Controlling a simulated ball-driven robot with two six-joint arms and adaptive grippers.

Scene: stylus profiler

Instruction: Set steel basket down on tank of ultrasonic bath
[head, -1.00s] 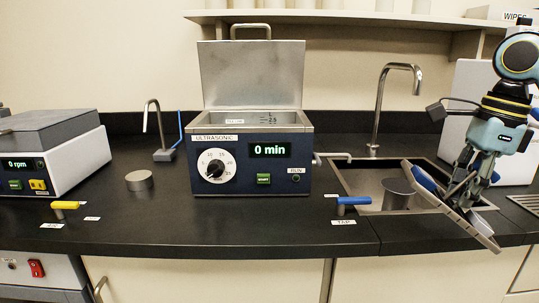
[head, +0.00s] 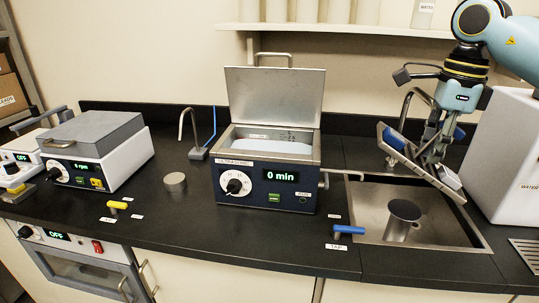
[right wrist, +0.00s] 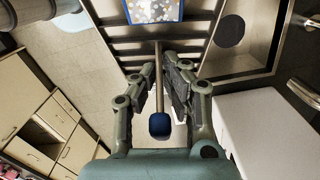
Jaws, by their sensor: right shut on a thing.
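The steel basket (head: 420,172) hangs tilted from my right gripper (head: 432,150), above the back of the sink and right of the ultrasonic bath. In the right wrist view its slatted steel (right wrist: 190,47) lies beyond the fingers, and its rod handle with a blue end (right wrist: 160,124) runs between them. The gripper is shut on this handle. A blue-edged piece with bright specks (right wrist: 155,10) shows at the basket. The ultrasonic bath (head: 265,185) has its lid (head: 275,97) raised, and its open tank (head: 302,152) holds pale liquid. My left gripper is out of view.
A faucet stands behind the sink, near the gripper. A white box (head: 505,150) stands at right.

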